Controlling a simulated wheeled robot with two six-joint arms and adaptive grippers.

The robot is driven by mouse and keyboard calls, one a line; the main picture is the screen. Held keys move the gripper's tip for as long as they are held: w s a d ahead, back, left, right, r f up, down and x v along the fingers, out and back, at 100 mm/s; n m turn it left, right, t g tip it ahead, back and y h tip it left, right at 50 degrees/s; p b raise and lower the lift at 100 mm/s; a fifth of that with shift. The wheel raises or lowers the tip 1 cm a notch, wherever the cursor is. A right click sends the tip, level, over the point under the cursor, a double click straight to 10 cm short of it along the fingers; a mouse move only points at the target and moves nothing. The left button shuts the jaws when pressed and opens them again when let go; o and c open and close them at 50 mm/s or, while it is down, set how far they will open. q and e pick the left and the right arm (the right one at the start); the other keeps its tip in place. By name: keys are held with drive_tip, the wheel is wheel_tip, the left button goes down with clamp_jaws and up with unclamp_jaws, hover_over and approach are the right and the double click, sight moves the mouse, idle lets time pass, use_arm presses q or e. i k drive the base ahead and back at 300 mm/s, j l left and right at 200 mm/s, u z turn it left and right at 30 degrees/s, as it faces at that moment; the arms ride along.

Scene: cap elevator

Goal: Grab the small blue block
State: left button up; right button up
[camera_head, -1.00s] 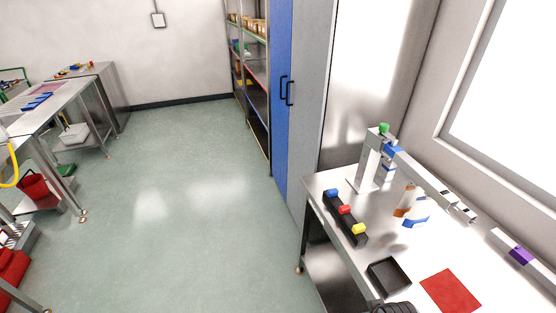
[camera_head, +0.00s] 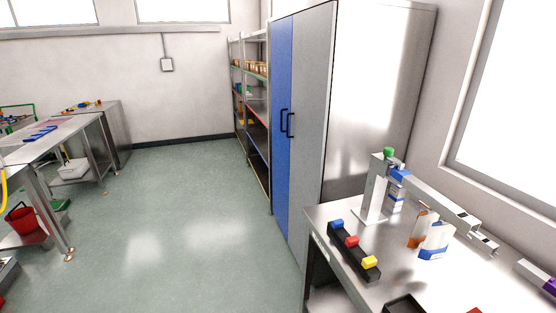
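The small blue block (camera_head: 335,224) sits at the far left end of a black holder (camera_head: 354,254) on the steel table at the right. A red block (camera_head: 351,241) and a yellow block (camera_head: 369,262) sit in the same holder, nearer to me. Neither of my grippers shows in the head view, so I cannot see whether they are open or shut.
The steel table (camera_head: 318,214) carries an elevator-like stand (camera_head: 375,190) with a green knob, white-and-blue and orange items (camera_head: 436,240), and a black tray (camera_head: 404,305). A tall cabinet (camera_head: 310,120) stands behind it. The floor (camera_head: 190,220) at left centre is clear.

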sight(337, 224)
drive_tip(key=z, duration=0.3)
drive_tip(key=i+j+z, duration=0.45)
drive_tip(key=j, duration=0.15)
drive_tip(key=j+z, duration=0.2)
drive_tip(key=j, duration=0.15)
drive_tip(key=i+j+z, duration=0.2)
drive_tip(key=j, duration=0.15)
drive_tip(key=j+z, duration=0.2)
drive_tip(key=j, duration=0.2)
